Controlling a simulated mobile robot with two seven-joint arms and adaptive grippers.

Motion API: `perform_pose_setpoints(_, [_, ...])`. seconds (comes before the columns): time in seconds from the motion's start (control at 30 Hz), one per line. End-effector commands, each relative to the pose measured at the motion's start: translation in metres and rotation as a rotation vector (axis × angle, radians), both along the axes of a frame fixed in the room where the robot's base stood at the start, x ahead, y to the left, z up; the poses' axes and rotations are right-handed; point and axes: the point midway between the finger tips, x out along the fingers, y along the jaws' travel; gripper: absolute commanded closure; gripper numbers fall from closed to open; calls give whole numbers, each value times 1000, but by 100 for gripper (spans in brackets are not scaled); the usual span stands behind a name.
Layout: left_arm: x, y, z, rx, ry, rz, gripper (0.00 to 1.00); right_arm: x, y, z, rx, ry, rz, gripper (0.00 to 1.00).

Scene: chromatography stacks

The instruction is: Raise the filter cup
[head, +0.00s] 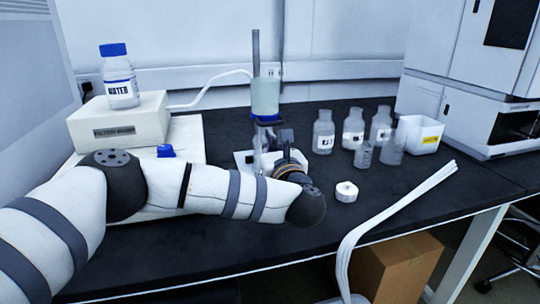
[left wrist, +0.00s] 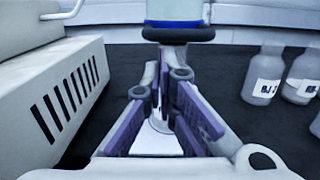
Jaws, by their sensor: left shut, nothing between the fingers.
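The filter cup (head: 265,97) is a pale, translucent cylinder standing upright at the back middle of the bench, with a blue band and dark ring under it. Its lower part shows at the top of the left wrist view (left wrist: 175,10). My left gripper (head: 277,138) is beside the glass below the cup, partly hidden by my own wrist. In the left wrist view its fingers (left wrist: 164,78) with purple pads reach forward below the dark ring. They are shut with nothing held. A white base plate (left wrist: 155,140) lies beneath. My right gripper is out of view.
Several clear bottles (head: 353,128) and a white bin (head: 419,133) stand to the right. A small white round item (head: 346,191) lies nearer. A pale box (head: 120,127) carrying a blue-capped water bottle (head: 121,88) is on the left. A thin grey rod (head: 256,52) rises behind the cup.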

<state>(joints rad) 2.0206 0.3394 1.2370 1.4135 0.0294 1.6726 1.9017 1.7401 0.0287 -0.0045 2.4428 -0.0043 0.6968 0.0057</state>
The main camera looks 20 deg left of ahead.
Motion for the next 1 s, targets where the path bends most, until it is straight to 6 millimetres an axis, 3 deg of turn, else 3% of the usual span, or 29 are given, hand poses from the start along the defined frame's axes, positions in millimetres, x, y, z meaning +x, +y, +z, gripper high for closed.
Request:
perform_pose_setpoints(0.4, [0, 0, 4, 0, 1, 0, 100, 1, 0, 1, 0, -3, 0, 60])
perform_pose_setpoints(0.53, [0, 1, 19, 0, -1, 1, 100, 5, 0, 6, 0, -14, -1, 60])
perform_pose_setpoints(0.73, [0, 1, 57, 0, -9, 2, 100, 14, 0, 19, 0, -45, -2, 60])
perform_pose_setpoints(1.0, [1, 1, 58, 1, -5, 2, 100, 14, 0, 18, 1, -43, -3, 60])
